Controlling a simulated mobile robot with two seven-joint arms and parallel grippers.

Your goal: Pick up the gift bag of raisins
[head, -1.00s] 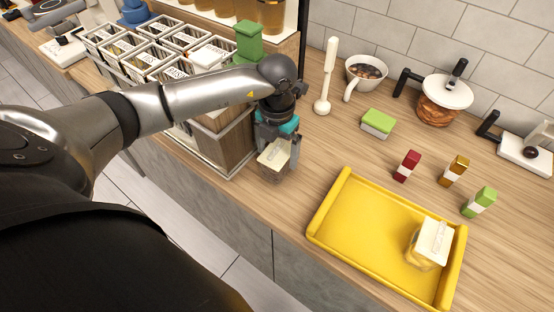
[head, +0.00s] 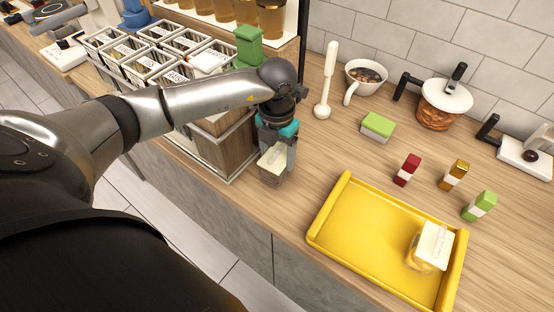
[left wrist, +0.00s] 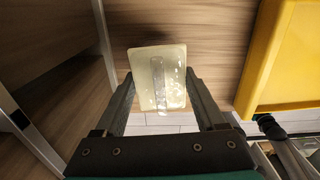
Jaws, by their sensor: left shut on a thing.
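My left gripper (head: 274,158) is shut on a small gift bag (head: 272,165) with a cream label top, beside the wooden bin stand. In the left wrist view the bag (left wrist: 158,78) sits between the two fingers of my left gripper (left wrist: 160,95). Whether it touches the counter is hard to tell, and its contents cannot be made out. Another bag with a cream label (head: 430,247) and yellowish contents lies at the right end of the yellow tray (head: 350,225). My right gripper is not in view.
The wooden stand with several labelled bins (head: 232,150) is left of the gripper. Red (head: 406,170), amber (head: 457,173) and green (head: 480,205) small boxes stand behind the tray. A green-and-white block (head: 378,127) lies behind. The tray's left part is empty.

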